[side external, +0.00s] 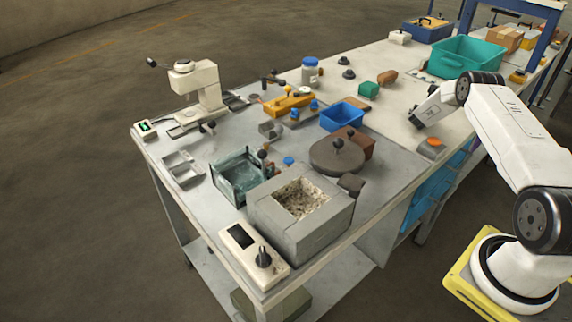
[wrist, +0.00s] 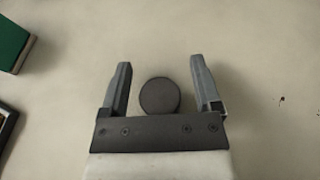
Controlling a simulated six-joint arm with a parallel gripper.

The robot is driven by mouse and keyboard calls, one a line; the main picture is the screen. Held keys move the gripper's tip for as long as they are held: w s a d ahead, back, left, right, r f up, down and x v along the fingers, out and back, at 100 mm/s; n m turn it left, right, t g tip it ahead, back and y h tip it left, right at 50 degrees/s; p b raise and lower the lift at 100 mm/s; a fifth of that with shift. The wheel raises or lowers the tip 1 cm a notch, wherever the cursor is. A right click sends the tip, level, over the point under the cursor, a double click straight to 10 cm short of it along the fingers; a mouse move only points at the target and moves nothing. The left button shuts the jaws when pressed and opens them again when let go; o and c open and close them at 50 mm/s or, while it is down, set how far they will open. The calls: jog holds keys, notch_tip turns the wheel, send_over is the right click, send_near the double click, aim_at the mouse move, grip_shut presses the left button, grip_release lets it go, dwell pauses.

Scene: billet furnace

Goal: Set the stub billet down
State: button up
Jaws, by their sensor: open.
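The stub billet appears as a dark round disc (wrist: 160,96) in the wrist view, seen end-on over the pale bench top. It lies between the two fingers of my gripper (wrist: 160,68), with a visible gap on each side, so the fingers are open and not touching it. In the side external view my gripper (side external: 417,121) is low over the right part of the bench. The billet cannot be clearly told from the dark fingers there.
A green block (side external: 368,90) and brown block (side external: 387,77) stand beyond my gripper. A blue bin (side external: 343,117) is to its left, an orange button (side external: 432,144) nearer the bench edge. The grey furnace (side external: 318,232) and round lid (side external: 325,158) are at the front. A teal crate (side external: 466,55) stands behind.

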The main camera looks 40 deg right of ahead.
jog(key=shift+r, duration=0.1)
jog(key=shift+v, duration=6)
jog(key=shift+w+r, duration=0.1)
